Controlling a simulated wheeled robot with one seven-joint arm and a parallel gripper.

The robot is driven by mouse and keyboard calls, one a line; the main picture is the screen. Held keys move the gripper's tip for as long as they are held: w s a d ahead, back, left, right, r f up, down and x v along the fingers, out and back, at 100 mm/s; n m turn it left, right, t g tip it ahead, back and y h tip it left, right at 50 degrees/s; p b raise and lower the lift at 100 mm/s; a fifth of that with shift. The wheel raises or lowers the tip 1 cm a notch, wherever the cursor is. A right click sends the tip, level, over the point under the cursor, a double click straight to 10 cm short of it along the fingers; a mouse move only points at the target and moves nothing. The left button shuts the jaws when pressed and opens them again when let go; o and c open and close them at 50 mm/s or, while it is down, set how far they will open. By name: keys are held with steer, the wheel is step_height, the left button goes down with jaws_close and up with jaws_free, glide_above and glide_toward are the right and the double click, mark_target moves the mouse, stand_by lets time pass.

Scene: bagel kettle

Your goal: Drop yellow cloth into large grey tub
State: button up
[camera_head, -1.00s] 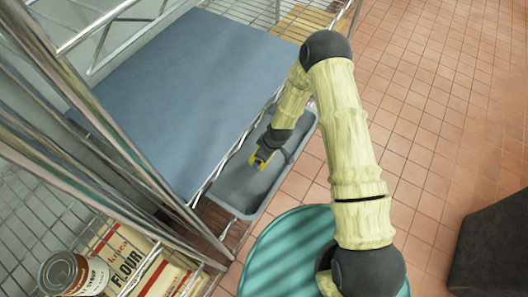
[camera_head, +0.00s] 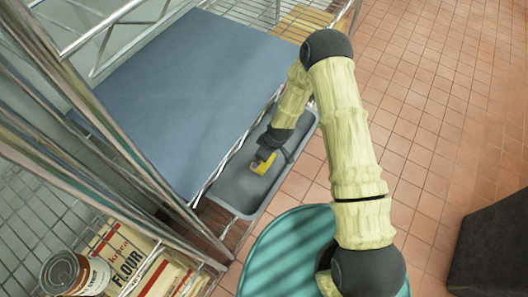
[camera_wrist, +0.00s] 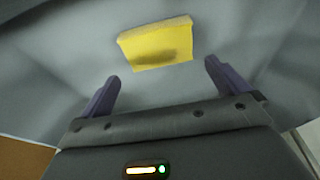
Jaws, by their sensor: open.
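The large grey tub (camera_head: 232,190) sits on a low level beside the wire shelf, in the middle of the head view. The yellow cloth (camera_wrist: 156,45) shows in the wrist view against the grey tub surface, beyond my fingertips and apart from them. In the head view the cloth (camera_head: 264,163) shows as a small yellow patch inside the tub, by my gripper. My gripper (camera_wrist: 160,82) is open, its two dark fingers spread with nothing between them. In the head view my gripper (camera_head: 262,155) is over the tub, partly hidden by its own wrist.
A wire shelf with a blue-grey top (camera_head: 190,95) stands left of the tub. A teal round surface (camera_head: 285,255) is in front. Flour bags (camera_head: 135,262) and a can (camera_head: 70,273) are at lower left. A dark block (camera_head: 495,245) stands at right. Tiled floor is clear.

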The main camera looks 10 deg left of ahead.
steer(key=b+v, duration=0.1)
steer(key=v, duration=1)
steer(key=shift+r, duration=0.4)
steer(key=shift+d, duration=0.15)
steer(key=s+d+r+m+h, duration=0.1)
steer(key=s+d+r+m, duration=0.2)
steer(key=d+r, duration=0.3)
steer(key=s+d+r+m+t+h, duration=0.1)
steer(key=s+d+r+m, duration=0.2)
steer(key=d+r+m, duration=0.3)
steer(key=s+d+r+m, duration=0.3)
steer(key=d+r+m, duration=0.1)
steer(key=d+r, duration=0.4)
steer(key=shift+s+d+r+h, duration=0.3)
steer(key=shift+r+h, duration=0.1)
steer(key=shift+r, duration=0.4)
step_height(320, 180, up, 5)
steer(key=p, duration=0.5)
